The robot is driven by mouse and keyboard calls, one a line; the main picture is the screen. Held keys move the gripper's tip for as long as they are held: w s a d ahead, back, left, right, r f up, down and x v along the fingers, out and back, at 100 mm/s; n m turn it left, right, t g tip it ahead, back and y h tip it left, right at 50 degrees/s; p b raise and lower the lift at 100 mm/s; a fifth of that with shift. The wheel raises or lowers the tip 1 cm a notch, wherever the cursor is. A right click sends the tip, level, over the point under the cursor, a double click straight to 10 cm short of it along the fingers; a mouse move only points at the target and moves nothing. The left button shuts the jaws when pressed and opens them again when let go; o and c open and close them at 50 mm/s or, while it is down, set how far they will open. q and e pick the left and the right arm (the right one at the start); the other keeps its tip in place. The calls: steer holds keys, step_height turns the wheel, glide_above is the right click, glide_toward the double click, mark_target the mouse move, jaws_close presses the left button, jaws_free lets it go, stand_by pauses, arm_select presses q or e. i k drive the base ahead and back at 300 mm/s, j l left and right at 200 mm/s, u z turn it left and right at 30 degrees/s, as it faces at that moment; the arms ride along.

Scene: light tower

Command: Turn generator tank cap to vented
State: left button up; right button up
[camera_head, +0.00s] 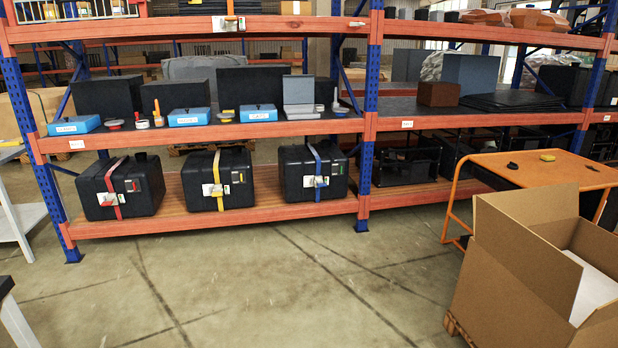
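I cannot make out a generator or a tank cap for certain. Three black cases stand on the lower shelf: one with a red strap (95,203), one with a yellow strap (238,187) and one with a blue strap (299,172). Each has a pale tag or fitting on its front, too small to read. The red-strap case also has a dark round knob (140,156) on top. Neither of my grippers is in view.
A blue and orange rack (368,120) spans the back, with blue cases (188,117) on its middle shelf. An orange cart (530,170) and an open cardboard box (515,270) stand at the right. Concrete floor (250,285) in front is clear.

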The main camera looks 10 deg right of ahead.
mark_target(512, 165)
steer(key=i, duration=1.65)
steer(key=i+l+z, duration=0.1)
steer(key=i+z, duration=0.25)
steer(key=i, duration=0.2)
steer(key=i+z, duration=0.35)
steer(key=i, duration=0.25)
steer(key=i+j+z, duration=0.35)
steer(key=i, duration=0.2)
steer(key=i+z, duration=0.2)
steer(key=i, duration=0.3)
steer(key=i+z, duration=0.25)
steer(key=i, duration=0.2)
steer(key=i+j+z, duration=0.2)
steer(key=i, duration=0.3)
steer(key=i+z, duration=0.25)
steer(key=i, duration=0.2)
steer(key=j, duration=0.05)
